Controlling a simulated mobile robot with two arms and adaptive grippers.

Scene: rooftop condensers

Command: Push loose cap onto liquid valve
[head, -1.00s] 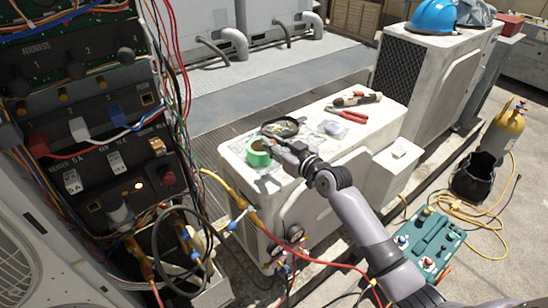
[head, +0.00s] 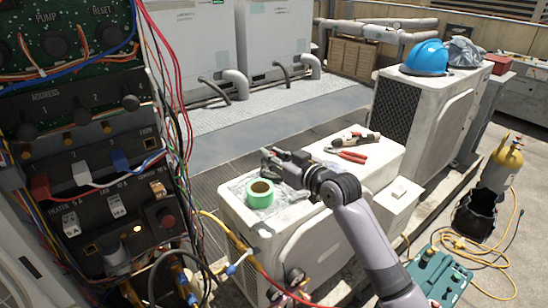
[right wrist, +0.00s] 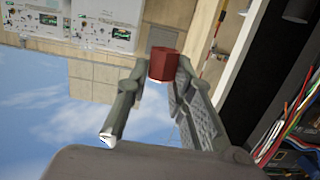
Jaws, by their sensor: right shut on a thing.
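My right gripper (head: 268,158) is over the far left part of the white condenser's top, behind the green tape roll. In the right wrist view its two fingers are shut on a small reddish-brown cap-like piece (right wrist: 163,63), held at the fingertips. The piece cannot be made out in the head view. Brass fittings (head: 180,275) with hoses sit at the lower left, beside the open panel. I cannot tell which one is the liquid valve. My left gripper is not in view.
The open panel (head: 75,130) with loose wires fills the left. A teal box (head: 438,275) stands at lower right.

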